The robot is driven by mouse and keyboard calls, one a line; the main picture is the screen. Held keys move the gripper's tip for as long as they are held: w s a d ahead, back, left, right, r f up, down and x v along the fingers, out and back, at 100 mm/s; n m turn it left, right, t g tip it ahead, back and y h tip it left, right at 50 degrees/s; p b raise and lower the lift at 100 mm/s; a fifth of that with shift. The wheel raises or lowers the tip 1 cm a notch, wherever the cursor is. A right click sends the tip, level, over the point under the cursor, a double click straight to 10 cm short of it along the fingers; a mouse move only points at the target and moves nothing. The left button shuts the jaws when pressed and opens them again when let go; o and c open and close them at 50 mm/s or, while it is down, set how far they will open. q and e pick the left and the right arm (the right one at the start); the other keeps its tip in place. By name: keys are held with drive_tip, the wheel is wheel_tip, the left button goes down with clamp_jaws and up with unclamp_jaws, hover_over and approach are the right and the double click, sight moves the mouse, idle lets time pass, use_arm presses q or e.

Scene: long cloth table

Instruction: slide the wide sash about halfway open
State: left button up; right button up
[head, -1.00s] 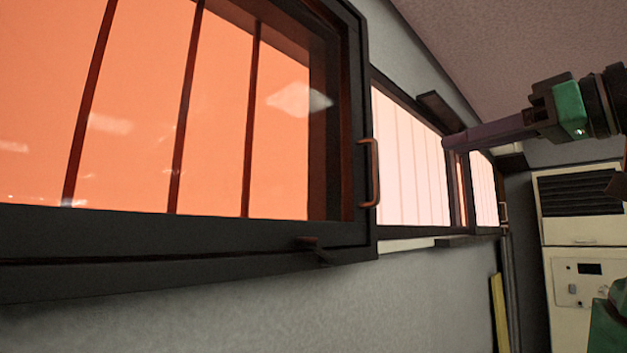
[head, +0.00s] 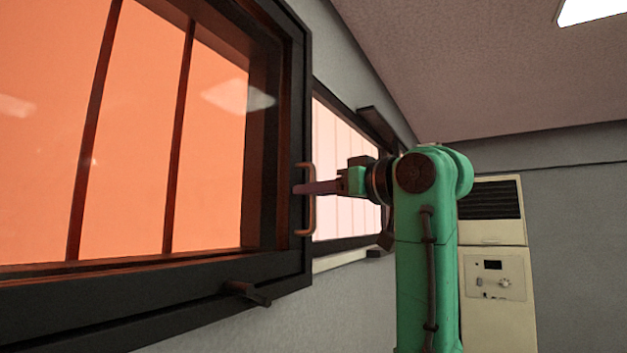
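The wide sash has a dark frame (head: 293,110) around an orange-lit pane (head: 135,160) and fills the left of the head view. A copper-coloured upright handle (head: 309,228) is on its right edge. My green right arm hides part of the wall and window behind. My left gripper is not in view.
A dark bracket (head: 247,292) sticks out under the sash's lower edge. Beyond the sash is a paler, barred window (head: 338,180) with a dark frame. A cream cabinet (head: 497,290) with a vent and control panel stands at the back right.

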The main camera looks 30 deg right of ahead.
drive_tip(key=shift+s+d, duration=0.1)
drive_tip(key=shift+s, duration=0.1)
drive_tip(key=shift+w, duration=0.2)
clamp_jaws()
idle(1.0)
